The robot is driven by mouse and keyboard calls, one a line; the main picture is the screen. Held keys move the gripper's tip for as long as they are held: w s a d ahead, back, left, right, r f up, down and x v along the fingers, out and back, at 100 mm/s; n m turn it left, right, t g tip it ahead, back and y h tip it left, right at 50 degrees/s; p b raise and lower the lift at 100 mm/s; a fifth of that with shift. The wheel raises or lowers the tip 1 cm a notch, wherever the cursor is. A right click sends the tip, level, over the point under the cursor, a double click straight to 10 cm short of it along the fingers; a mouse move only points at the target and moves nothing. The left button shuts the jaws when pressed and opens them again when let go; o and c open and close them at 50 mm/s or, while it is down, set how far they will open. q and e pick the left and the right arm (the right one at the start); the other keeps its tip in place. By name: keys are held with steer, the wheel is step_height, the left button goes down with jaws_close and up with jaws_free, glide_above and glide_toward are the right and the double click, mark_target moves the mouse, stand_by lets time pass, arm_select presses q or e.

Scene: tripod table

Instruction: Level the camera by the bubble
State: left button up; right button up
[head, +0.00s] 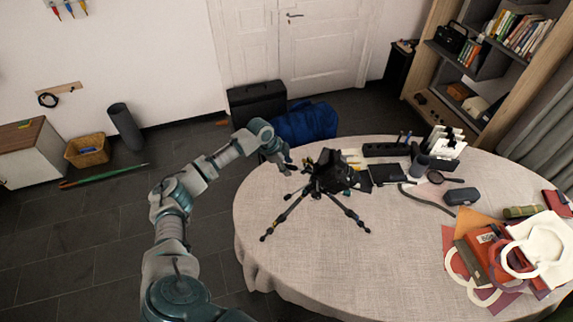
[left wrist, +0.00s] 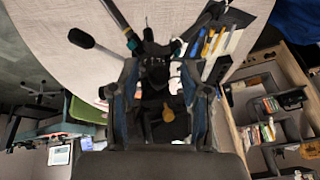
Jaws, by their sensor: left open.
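A black camera (head: 328,172) sits on a small black tripod (head: 350,212) with spread legs on the round table. My left gripper (head: 286,166) is at the left side of the camera head, close to it. In the left wrist view the open fingers of my left gripper (left wrist: 165,92) stand on either side of the dark tripod head (left wrist: 155,68). A yellowish knob or handle (left wrist: 168,114) shows between the fingers. I cannot tell whether the fingers touch anything. The bubble cannot be made out. My right gripper is not in view.
The cloth-covered round table (head: 290,262) is clear at its front left. Behind the camera are a black pen holder (head: 386,149) and a dark pad (head: 388,174). A dark case (head: 461,196) lies to the right. Bags and papers (head: 487,254) cover the right edge.

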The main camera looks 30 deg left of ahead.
arm_select(q)
steer(key=shift+d, duration=0.1)
jaws_close()
